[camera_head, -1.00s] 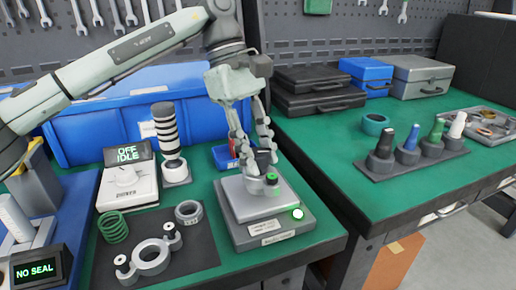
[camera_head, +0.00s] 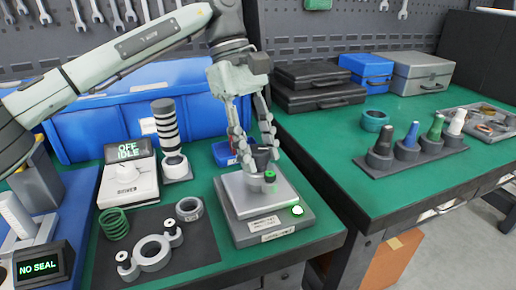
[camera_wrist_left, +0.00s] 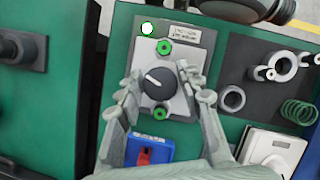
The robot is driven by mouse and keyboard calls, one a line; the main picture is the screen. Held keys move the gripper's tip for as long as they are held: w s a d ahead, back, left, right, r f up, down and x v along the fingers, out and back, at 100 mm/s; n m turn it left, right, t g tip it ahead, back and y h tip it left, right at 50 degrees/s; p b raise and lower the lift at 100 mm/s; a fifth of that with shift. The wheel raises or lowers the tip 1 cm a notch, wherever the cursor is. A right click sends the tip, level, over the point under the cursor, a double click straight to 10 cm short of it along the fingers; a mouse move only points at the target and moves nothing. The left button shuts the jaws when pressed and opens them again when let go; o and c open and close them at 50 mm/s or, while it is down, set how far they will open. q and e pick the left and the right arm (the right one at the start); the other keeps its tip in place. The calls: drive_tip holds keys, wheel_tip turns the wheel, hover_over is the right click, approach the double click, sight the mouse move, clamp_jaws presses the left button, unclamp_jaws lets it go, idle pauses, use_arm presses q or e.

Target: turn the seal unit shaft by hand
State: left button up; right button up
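The seal unit (camera_head: 235,196) is a grey box with a raised plate, a dark shaft knob and a lit green light; it stands near the front edge of the green bench. In the left wrist view the shaft knob (camera_wrist_left: 157,81) is round and dark with a pale pointer line, between two green nuts. My left gripper (camera_head: 257,147) points down over the unit. In the left wrist view its fingers (camera_wrist_left: 159,72) are spread either side of the knob, with visible gaps. Whether a fingertip touches it is unclear. My right gripper is not in view.
To the left are a white device reading "OFF IDLE" (camera_head: 128,187), a striped cylinder (camera_head: 167,128) and a dark mat (camera_head: 190,255) with rings and a spring. The second bench is clear near its front left.

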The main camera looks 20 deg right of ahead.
use_arm(q)
drive_tip(key=shift+o, duration=1.1)
drive_tip(key=shift+r, duration=0.1)
drive_tip(key=v, duration=1.1)
drive_tip(key=shift+w+a+r, duration=0.15)
drive_tip(key=shift+w+r, duration=0.05)
drive_tip(key=shift+r, duration=0.15)
